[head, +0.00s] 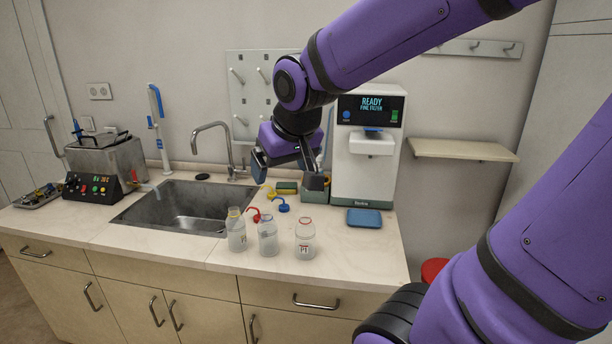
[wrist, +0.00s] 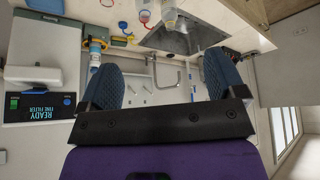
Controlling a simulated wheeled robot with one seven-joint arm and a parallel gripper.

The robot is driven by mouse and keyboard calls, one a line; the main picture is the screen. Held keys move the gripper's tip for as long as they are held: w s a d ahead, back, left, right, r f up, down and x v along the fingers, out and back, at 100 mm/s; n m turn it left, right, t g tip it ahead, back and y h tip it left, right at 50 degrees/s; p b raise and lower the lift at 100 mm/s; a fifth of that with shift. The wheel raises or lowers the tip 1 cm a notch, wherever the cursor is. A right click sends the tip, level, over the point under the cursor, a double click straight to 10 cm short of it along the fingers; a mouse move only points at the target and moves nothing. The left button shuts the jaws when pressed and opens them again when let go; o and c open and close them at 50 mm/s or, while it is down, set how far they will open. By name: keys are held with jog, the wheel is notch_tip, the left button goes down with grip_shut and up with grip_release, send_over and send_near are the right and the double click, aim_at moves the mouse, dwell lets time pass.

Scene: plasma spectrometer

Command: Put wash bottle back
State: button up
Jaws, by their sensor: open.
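Three clear open-necked bottles stand upright in a row on the counter in the head view. They have a yellow-ringed neck (head: 236,232), a blue-ringed neck (head: 268,238) and a red-ringed neck (head: 305,240). Loose spout caps lie behind them: a red cap (head: 253,214), a blue cap (head: 282,205) and a yellow cap (head: 270,191). My gripper (head: 282,160) is above the counter behind the bottles, near the pegboard. In the wrist view its fingers (wrist: 162,68) are spread apart with nothing between them. A bottle (wrist: 172,20) shows at the top of that view.
The sink (head: 180,208) and its faucet (head: 212,130) are to the left. A grey-green caddy (head: 320,194) stands beside the white water dispenser (head: 362,165). A blue tray (head: 364,217) lies in front of the dispenser. A pegboard (head: 240,80) and an empty shelf (head: 462,150) are on the wall.

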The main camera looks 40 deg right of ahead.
jog(key=s+a+r+n+y, duration=0.1)
jog(key=s+a+r, duration=0.2)
jog(key=s, duration=0.8)
jog(key=shift+a+n, duration=0.4)
jog(key=shift+a, duration=0.3)
